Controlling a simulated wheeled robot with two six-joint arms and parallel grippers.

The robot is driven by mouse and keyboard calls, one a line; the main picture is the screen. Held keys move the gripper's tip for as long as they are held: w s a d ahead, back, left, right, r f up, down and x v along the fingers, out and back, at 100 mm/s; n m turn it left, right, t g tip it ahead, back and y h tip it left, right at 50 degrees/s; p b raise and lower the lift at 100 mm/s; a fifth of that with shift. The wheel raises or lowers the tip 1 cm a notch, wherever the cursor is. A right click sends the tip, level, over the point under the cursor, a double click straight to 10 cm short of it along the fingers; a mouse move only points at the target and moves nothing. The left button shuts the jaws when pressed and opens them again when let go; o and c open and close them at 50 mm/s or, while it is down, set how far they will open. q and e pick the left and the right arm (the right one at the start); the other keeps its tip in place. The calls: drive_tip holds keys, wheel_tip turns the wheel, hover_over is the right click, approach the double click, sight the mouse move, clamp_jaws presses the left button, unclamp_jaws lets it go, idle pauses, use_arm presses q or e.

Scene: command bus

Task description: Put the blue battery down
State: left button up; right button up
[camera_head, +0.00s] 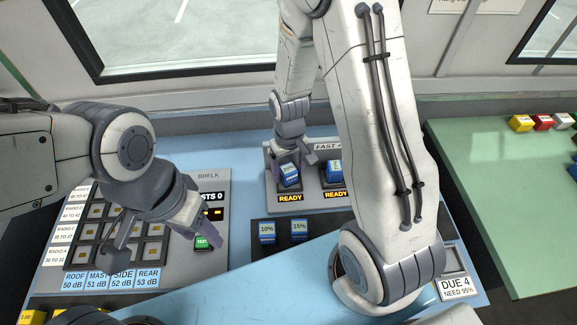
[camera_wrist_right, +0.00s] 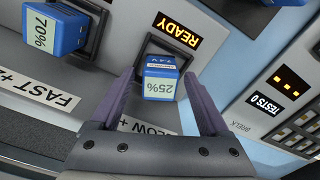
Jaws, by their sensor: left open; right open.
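A blue battery (camera_head: 289,175) marked 25% in the right wrist view (camera_wrist_right: 160,88) sits in the slow charger slot, over a lit READY sign (camera_head: 290,197). My right gripper (camera_wrist_right: 158,78) is open, with one finger on each side of this battery; a gap shows beside the fingers. A second blue battery (camera_head: 335,172), marked 70% (camera_wrist_right: 57,30), sits in the fast slot beside it, partly hidden by my arm in the head view. My left gripper (camera_head: 203,238) is open over the left panel, near a green block (camera_head: 202,242).
Two more blue batteries, 10% (camera_head: 267,232) and 15% (camera_head: 299,231), stand in a dark tray in front of the charger (camera_head: 312,202). An empty slot (camera_head: 453,259) is above the DUE 4 sign (camera_head: 456,287). Coloured blocks (camera_head: 541,122) lie on the green table (camera_head: 490,190).

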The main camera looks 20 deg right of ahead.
sight(287, 170)
wheel_tip(287, 170, up, 12)
drive_tip(key=r, duration=0.1)
drive_tip(key=s+a+r+n, duration=0.2)
drive_tip(key=s+a, duration=0.4)
drive_tip(key=s, duration=0.3)
drive_tip(key=s+a+r+n+y, duration=0.1)
drive_tip(key=s+a+r+n, duration=0.2)
drive_tip(key=s+a, duration=0.3)
drive_tip(key=s+n, duration=0.1)
drive_tip(key=s, duration=0.2)
drive_tip(key=shift+a+r, duration=0.15)
drive_tip(key=shift+a, duration=0.15)
clamp_jaws()
idle(0.8)
